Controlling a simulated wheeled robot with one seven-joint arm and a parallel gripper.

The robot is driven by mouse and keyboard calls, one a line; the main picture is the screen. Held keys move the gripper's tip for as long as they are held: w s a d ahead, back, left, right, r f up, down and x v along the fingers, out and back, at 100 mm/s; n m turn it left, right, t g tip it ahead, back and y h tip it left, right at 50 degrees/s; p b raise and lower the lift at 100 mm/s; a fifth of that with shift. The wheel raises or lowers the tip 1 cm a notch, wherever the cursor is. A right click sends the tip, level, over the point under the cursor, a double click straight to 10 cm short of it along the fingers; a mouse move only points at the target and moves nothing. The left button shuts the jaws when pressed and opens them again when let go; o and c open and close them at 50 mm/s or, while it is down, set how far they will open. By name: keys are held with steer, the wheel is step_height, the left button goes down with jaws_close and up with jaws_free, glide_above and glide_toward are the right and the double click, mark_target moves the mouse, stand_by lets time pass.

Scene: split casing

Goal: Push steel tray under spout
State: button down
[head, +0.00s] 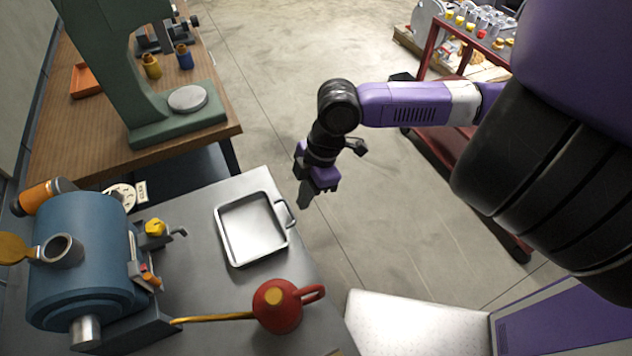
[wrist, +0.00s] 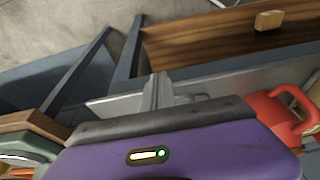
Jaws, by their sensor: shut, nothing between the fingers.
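The steel tray (head: 252,229) is a shallow, square, empty pan lying flat on the grey metal bench top (head: 190,290). Its loop handle (head: 284,213) is on its right side. A small tap with a yellow knob (head: 155,228) and a short grey spout (head: 179,233) sticks out of the blue casing (head: 82,258), left of the tray and apart from it. My gripper (head: 305,198) is shut and empty, pointing down just right of the handle, with a small gap in the picture. The shut fingers (wrist: 157,92) also show in the wrist view, where I cannot make out the tray.
A red oil can (head: 277,305) with a long thin spout stands on the bench below the tray. A green press (head: 150,80) stands on a wooden bench behind. A red cart (head: 440,130) is at the right. Open floor lies right of the bench.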

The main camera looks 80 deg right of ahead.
mark_target(254, 225)
steer(key=shift+w+a, duration=0.6)
steer(key=shift+w, duration=0.1)
steer(key=w+a, duration=0.4)
steer(key=w, duration=0.1)
steer(key=w+a, duration=0.2)
steer(key=shift+w, duration=0.35)
